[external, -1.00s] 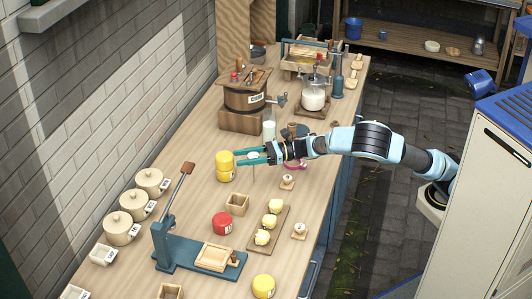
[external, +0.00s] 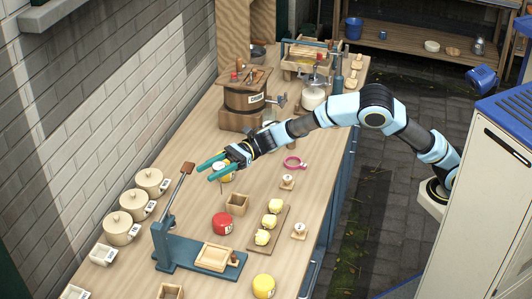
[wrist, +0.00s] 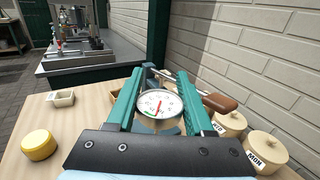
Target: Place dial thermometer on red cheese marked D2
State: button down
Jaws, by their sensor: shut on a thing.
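The red cheese is not seen in the wrist view.
Yellow cheese (external: 228,177) is partly hidden behind my gripper. The press (external: 205,258) has a raised lever (external: 181,185) left of the gripper. Lidded pots (external: 133,205) line the wall.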

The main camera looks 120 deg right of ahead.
notch_tip(320, 180, down, 9)
jog(key=a+p, duration=0.1)
jog(key=p, duration=0.2)
jog(key=shift+w+r+y, duration=0.2)
jog(key=shift+w+y, duration=0.1)
jog(key=shift+w, duration=0.15)
jog(key=shift+f, duration=0.2)
jog(key=shift+c, duration=1.4)
grip_release()
jog(key=shift+r, duration=0.1)
